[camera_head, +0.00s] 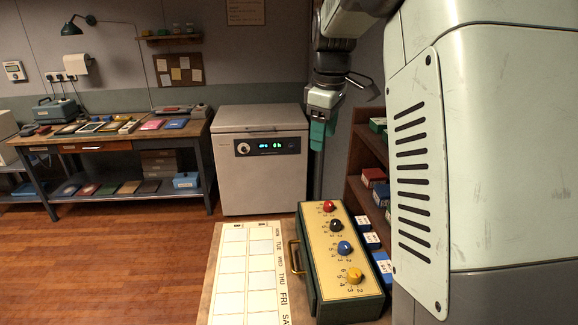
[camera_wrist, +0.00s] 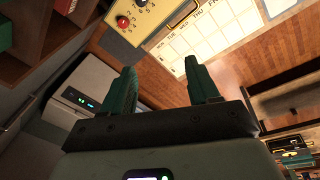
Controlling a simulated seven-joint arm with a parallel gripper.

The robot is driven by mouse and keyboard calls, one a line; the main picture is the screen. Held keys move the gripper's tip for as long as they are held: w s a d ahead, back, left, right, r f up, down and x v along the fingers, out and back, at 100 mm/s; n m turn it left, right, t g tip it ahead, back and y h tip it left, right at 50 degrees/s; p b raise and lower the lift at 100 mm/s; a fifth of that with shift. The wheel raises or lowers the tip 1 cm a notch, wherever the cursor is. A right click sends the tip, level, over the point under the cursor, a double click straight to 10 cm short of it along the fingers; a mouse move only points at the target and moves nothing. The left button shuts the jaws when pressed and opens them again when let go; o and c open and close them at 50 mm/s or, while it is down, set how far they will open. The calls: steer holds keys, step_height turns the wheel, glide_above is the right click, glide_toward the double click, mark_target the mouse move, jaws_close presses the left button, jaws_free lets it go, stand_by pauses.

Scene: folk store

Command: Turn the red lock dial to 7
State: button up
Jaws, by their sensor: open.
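The red dial (camera_head: 328,206) is the farthest in a row of coloured dials on the cream top of a green lock box (camera_head: 310,265). The red dial also shows at the top of the wrist view (camera_wrist: 123,22). The numbers around it are too small to read. Black (camera_head: 335,225), blue (camera_head: 344,247) and yellow (camera_head: 354,275) dials follow it toward the near end. My gripper (camera_head: 318,135) hangs beyond and above the far end of the box, apart from the red dial. In the wrist view its two green fingers (camera_wrist: 165,88) stand wide apart with nothing between them.
A weekday chart (camera_head: 247,270) lies left of the box. Small blue boxes with white labels (camera_head: 372,240) stand along its right side. A grey cabinet with a lit display (camera_head: 262,160) stands behind. Shelves (camera_head: 365,160) are close on the right. A workbench (camera_head: 110,140) is far left.

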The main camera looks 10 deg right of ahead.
steer(key=w+d+f+n+g, duration=0.2)
steer(key=w+f+n, duration=0.2)
steer(key=w+f, duration=0.65)
steer(key=n, duration=0.3)
glide_above(329, 203)
steer(key=f, duration=1.2)
steer(key=shift+s+f, duration=0.2)
steer(key=shift+s, duration=0.1)
steer(key=shift+t, duration=0.3)
steer(key=shift+w+f, duration=0.2)
steer(key=shift+f, duration=3.4)
steer(key=c, duration=1)
steer(key=shift+m, duration=0.3)
steer(key=shift+c, duration=0.2)
